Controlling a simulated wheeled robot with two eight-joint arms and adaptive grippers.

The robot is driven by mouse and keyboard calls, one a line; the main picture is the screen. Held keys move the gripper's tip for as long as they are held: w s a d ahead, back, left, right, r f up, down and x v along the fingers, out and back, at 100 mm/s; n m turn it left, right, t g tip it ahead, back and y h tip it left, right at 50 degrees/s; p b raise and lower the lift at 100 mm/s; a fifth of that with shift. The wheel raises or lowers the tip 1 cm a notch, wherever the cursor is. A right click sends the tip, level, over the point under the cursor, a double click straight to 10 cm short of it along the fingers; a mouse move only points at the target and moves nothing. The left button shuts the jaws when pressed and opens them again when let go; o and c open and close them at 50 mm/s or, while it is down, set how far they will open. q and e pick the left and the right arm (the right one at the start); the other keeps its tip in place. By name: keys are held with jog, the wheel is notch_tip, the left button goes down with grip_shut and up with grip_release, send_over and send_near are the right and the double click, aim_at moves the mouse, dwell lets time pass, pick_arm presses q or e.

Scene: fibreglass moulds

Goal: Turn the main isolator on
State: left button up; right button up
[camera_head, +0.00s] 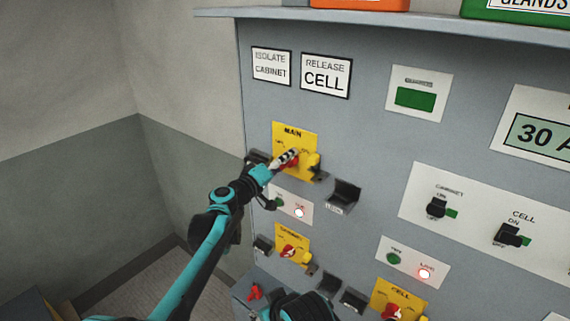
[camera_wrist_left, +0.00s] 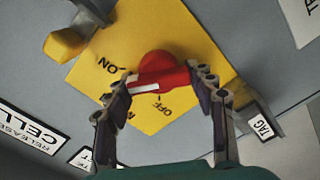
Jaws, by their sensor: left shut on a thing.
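The main isolator is a yellow plate (camera_head: 311,139) with a red handle, on the left of the grey panel. My left gripper (camera_head: 288,160) is at this handle and hides part of it. In the left wrist view the gripper's fingers (camera_wrist_left: 167,82) are closed on both ends of the red handle (camera_wrist_left: 165,76). The handle's white mark points left, between the printed ON and OFF on the yellow plate (camera_wrist_left: 190,38). My right gripper is not in view.
A yellow tab (camera_wrist_left: 66,44) sticks out at the plate's edge. An empty black holder (camera_head: 344,194) is right of the isolator. Smaller yellow isolators (camera_head: 293,246) (camera_head: 391,302) sit lower. A shelf (camera_head: 400,22) with orange and green boxes juts out above.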

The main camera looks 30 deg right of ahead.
pick_arm(q)
jog(key=shift+m, duration=1.2)
jog(key=o, duration=1.2)
jog(key=v, duration=1.2)
